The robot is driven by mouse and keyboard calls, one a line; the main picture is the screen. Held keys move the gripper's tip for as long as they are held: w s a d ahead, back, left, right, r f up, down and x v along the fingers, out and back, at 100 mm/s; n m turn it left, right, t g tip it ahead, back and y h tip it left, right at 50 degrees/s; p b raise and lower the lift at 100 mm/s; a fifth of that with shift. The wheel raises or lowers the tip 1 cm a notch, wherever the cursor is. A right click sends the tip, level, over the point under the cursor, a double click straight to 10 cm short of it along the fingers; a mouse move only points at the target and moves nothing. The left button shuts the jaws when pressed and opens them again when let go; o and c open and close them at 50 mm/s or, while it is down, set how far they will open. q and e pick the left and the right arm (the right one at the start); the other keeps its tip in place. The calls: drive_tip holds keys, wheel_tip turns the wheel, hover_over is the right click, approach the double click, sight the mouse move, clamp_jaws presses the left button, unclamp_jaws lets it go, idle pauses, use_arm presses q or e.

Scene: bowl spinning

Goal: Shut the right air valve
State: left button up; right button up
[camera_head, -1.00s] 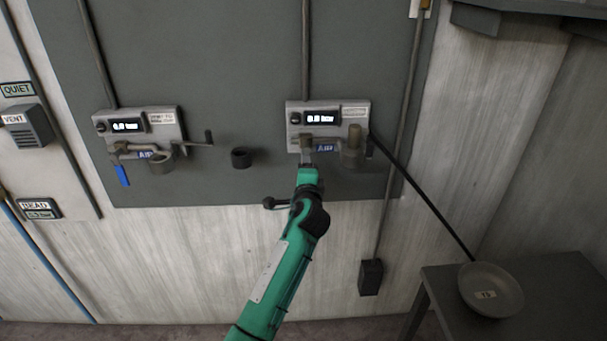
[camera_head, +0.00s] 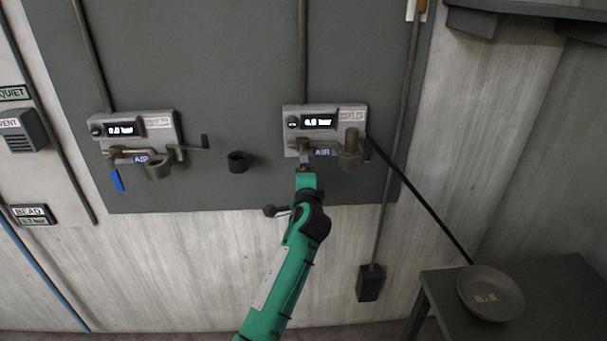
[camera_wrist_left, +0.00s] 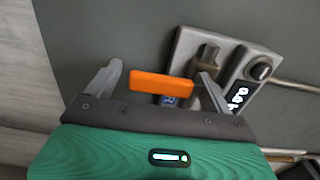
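The right air valve unit (camera_head: 324,122) is a grey box on the dark panel, with a lit display reading about 0.0 bar and a blue AIR label (camera_head: 324,152). In the head view my left gripper (camera_head: 304,172) is just below the valve. My right gripper is not in view.
The left valve unit (camera_head: 133,127) has a blue lever (camera_head: 117,180) hanging down. A dark cup-shaped holder (camera_head: 238,161) is on the panel between the units. A dark rod (camera_head: 420,200) slants down right to a bowl (camera_head: 490,293) on a grey table (camera_head: 560,275).

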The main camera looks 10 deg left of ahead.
use_arm(q)
drive_tip(key=shift+s, duration=0.1)
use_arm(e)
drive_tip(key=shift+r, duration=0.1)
use_arm(q)
drive_tip(key=p+v, duration=0.3)
drive_tip(key=v, duration=0.9)
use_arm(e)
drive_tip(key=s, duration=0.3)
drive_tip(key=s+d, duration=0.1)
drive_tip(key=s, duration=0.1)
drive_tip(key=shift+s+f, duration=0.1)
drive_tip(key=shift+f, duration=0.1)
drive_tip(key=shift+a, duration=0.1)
